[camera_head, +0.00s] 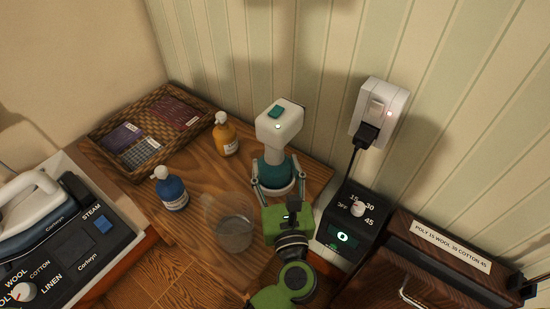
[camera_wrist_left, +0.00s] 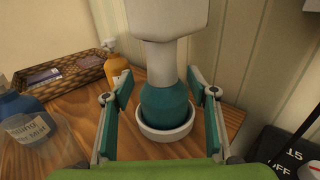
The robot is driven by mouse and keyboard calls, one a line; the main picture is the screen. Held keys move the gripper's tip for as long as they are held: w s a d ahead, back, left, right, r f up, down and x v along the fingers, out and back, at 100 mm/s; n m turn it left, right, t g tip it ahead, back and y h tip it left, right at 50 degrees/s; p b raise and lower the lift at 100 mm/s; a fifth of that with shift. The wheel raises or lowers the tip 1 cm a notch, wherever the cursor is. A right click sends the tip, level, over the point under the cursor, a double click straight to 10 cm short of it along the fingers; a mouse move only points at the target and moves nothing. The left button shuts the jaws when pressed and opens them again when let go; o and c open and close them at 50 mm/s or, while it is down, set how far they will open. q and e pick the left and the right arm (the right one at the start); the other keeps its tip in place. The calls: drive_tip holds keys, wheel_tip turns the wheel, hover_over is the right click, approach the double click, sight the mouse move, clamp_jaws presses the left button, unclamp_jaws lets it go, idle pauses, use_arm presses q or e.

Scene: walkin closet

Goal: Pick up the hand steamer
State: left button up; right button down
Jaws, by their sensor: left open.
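The hand steamer (camera_head: 279,126) stands upright on the wooden counter by the striped wall. It has a white head with a teal button, a white neck and a rounded teal body seated in a white round base (camera_wrist_left: 166,132). My left gripper (camera_head: 279,172) is open, with one finger on each side of the teal body. In the left wrist view the gripper (camera_wrist_left: 160,88) has visible gaps between both fingers and the body, so it does not grip it. My right gripper is in neither view.
A clear jug (camera_head: 230,222) stands close left of my gripper. Blue (camera_head: 171,190) and orange (camera_head: 225,136) bottles and a wicker tray (camera_head: 108,124) are farther left. A black timer box (camera_head: 350,232) is close right, its cord running to a wall outlet (camera_head: 381,110). An iron station (camera_head: 62,245) is at left.

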sight(276, 160)
use_arm(q)
drive_tip(key=w, duration=0.2)
drive_tip(key=w+p, duration=0.1)
drive_tip(key=w, duration=0.1)
drive_tip(key=shift+w+a+p, duration=0.2)
drive_tip(key=shift+w+p, duration=0.05)
drive_tip(key=shift+p, duration=0.05)
drive_tip(key=shift+w+f, duration=0.1)
drive_tip(key=shift+w, duration=0.2)
drive_tip(key=shift+c, duration=0.4)
clamp_jaws()
drive_tip(key=shift+r, duration=0.25)
